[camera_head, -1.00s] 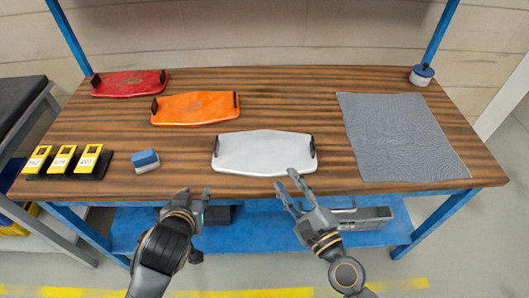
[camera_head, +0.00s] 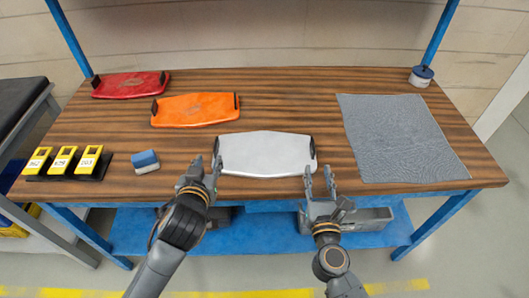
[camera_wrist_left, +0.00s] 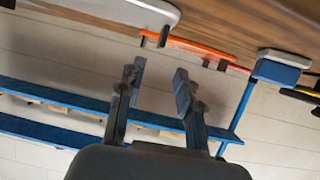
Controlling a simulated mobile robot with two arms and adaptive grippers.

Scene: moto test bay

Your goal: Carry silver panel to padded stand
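The silver panel (camera_head: 264,153) lies flat at the front middle of the wooden workbench, with a black handle at each end. It also shows at the top of the left wrist view (camera_wrist_left: 135,12). My left gripper (camera_head: 205,168) is open and empty, just left of the panel's left handle. Its parted fingers also show in the left wrist view (camera_wrist_left: 156,85). My right gripper (camera_head: 318,174) is open by the panel's right handle, at the bench's front edge; I see no contact. A dark padded top (camera_head: 18,100) on a grey frame, apparently the padded stand, is cut off at the left edge.
An orange panel (camera_head: 195,109) and a red panel (camera_head: 131,85) lie behind to the left. Several yellow devices (camera_head: 62,160) and a blue-and-white block (camera_head: 145,161) sit at the left front. A grey cloth (camera_head: 402,137) covers the right.

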